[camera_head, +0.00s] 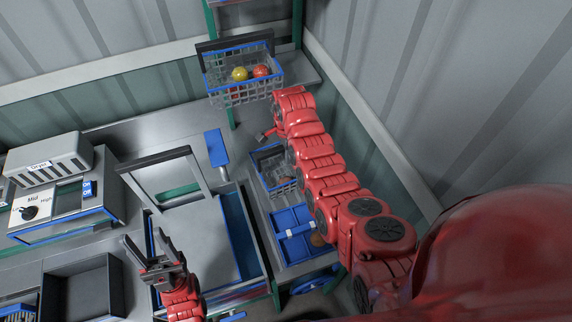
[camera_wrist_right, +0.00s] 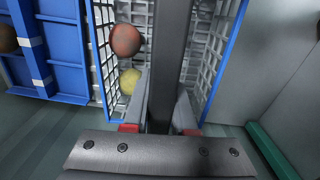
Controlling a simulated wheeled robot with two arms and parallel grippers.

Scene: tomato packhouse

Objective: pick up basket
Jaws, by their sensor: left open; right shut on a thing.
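A wire basket (camera_head: 262,163) with a blue rim stands in the middle of the head view beside a blue box. In the right wrist view the basket (camera_wrist_right: 229,58) holds a red tomato (camera_wrist_right: 126,40) and a yellow tomato (camera_wrist_right: 129,80). Its dark handle (camera_wrist_right: 170,55) runs between my right fingers. My right gripper (camera_head: 264,135) is shut on this handle; the arm partly hides the basket in the head view. I cannot tell whether the basket is clear of the surface. My left gripper (camera_head: 158,250) is open and empty, at lower left.
Another basket (camera_head: 243,98) with yellow and red tomatoes stands behind, at the top. The blue box (camera_head: 290,222) sits close in front of the held basket. A metal case with a raised frame (camera_head: 205,240), a dryer (camera_head: 50,158) and a dark tray (camera_head: 95,285) are to the left.

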